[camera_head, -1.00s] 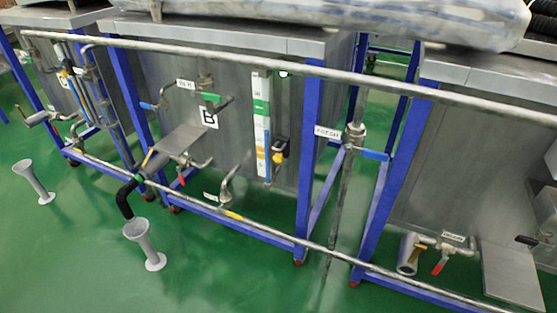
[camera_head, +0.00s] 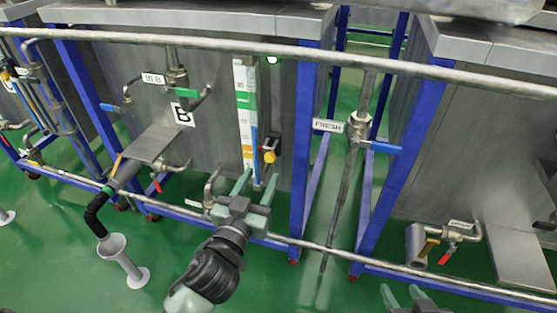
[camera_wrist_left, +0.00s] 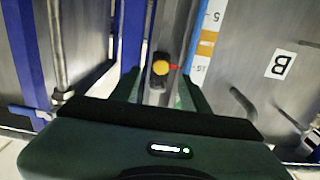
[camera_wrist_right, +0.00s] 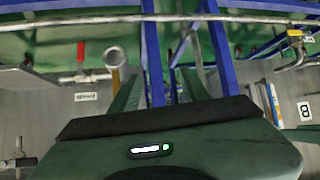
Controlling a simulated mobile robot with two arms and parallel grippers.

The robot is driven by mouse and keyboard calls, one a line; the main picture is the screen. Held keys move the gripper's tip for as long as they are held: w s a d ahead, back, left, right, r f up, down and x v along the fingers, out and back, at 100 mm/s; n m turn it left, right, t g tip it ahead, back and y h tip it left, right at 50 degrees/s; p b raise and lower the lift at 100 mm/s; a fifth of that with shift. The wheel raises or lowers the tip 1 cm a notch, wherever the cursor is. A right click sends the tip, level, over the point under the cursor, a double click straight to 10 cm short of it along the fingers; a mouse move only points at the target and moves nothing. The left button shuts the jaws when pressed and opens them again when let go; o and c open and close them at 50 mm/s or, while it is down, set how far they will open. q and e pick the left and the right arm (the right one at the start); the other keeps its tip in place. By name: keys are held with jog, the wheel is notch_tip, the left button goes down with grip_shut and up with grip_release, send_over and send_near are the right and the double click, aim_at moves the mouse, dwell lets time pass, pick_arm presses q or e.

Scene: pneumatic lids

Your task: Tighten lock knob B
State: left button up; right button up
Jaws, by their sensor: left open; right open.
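A yellow knob (camera_head: 270,157) sits on a black fixture beside the level gauge, on the tank with the B label (camera_head: 182,115). I take it for lock knob B. My left gripper (camera_head: 257,186) is open and empty, just below and in front of the knob. In the left wrist view, the knob (camera_wrist_left: 161,68) shows between the two open fingers, apart from them, with a small red part at its right. My right gripper (camera_head: 416,293) is open and empty at the bottom edge of the head view, away from the knob.
A long horizontal pipe (camera_head: 200,43) crosses in front of the tanks above the knob, and a lower pipe (camera_head: 330,251) runs below it. The level gauge (camera_head: 245,115) stands left of the knob. A blue frame post (camera_head: 305,140) stands to its right.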

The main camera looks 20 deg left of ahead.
aim_at(269, 160)
pick_arm(q)
jog(key=w, duration=0.6)
jog(key=shift+w, duration=0.15)
grip_shut()
